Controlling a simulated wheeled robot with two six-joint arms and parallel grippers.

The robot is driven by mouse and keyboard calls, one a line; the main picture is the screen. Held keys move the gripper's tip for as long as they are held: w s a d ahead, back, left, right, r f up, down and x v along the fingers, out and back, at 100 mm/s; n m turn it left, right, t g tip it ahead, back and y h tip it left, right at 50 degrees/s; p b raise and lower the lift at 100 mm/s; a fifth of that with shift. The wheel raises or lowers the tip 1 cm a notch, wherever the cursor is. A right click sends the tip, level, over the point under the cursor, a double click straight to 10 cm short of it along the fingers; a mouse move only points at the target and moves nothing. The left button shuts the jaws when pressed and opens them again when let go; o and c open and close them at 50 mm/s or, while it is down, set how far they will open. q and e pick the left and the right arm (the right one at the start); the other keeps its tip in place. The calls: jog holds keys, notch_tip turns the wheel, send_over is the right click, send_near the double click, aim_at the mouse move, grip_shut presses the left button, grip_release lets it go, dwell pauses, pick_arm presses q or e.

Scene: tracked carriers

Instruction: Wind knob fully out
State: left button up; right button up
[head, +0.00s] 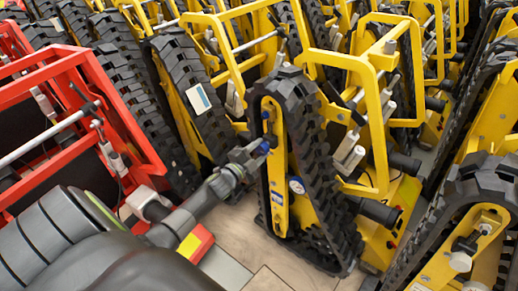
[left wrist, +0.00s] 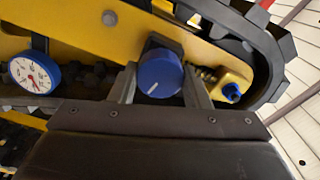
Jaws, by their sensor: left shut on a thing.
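The blue knob (left wrist: 160,72), with a white pointer line, sits on the yellow side plate (left wrist: 90,28) of a tracked carrier. In the left wrist view the fingers of my left gripper (left wrist: 162,88) stand one on each side of it, shut on it. In the head view the knob (head: 265,146) is small and partly hidden by my left gripper (head: 258,152). A white round dial (left wrist: 33,74) with a blue rim and red pointer is to the left in the wrist view. A blue-ended spring fitting (left wrist: 232,92) is to the right. My right gripper is not in view.
Black rubber track (head: 325,215) runs around the yellow plate, close to my gripper. A red-framed carrier (head: 125,130) stands at left, and several yellow-framed carriers (head: 375,60) crowd the back and right. Some bare floor (head: 245,235) shows at the front.

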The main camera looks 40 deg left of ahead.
pick_arm(q)
jog(key=shift+n, duration=0.5)
jog(key=o, duration=1)
jog(key=shift+d, duration=0.1)
